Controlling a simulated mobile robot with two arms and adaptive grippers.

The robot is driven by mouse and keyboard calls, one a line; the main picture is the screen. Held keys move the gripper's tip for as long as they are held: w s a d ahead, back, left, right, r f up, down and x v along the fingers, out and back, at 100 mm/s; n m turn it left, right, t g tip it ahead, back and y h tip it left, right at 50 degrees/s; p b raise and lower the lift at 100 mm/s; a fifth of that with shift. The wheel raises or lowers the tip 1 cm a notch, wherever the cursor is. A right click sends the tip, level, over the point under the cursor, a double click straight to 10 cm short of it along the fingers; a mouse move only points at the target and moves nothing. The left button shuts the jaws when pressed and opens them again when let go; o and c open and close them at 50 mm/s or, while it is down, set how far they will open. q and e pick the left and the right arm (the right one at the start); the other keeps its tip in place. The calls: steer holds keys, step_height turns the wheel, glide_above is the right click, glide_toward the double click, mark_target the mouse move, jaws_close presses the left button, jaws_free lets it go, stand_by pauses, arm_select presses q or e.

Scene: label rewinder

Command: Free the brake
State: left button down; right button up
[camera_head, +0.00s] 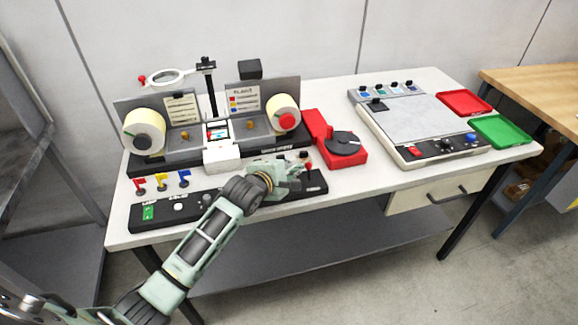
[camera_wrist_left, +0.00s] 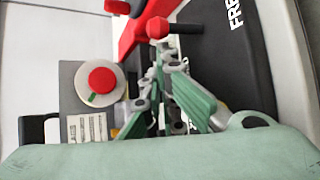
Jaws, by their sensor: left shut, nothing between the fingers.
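A small lever with a red knob (camera_head: 308,166) stands at the right end of the black control panel (camera_head: 315,184) at the front of the rewinder. In the left wrist view a red-knobbed lever (camera_wrist_left: 158,27) rises on the black panel beside white lettering that starts "FRE". My left gripper (camera_head: 298,172) reaches over the panel's right end, close to the lever. In the left wrist view the left gripper (camera_wrist_left: 168,62) is shut with nothing between its fingers, its tips just below the knob. I cannot tell whether they touch. My right gripper is not in view.
The rewinder carries a left label roll (camera_head: 144,131) and a red-centred right roll (camera_head: 285,119). A red device with a black disc (camera_head: 343,143) stands just right of the lever. Coloured flags (camera_head: 161,182) stand at left. Red (camera_head: 464,102) and green (camera_head: 500,131) trays lie at right.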

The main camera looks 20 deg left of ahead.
arm_select(q)
steer(key=shift+d, duration=0.1)
steer(key=shift+s+t, duration=0.1)
steer(key=shift+t, duration=0.2)
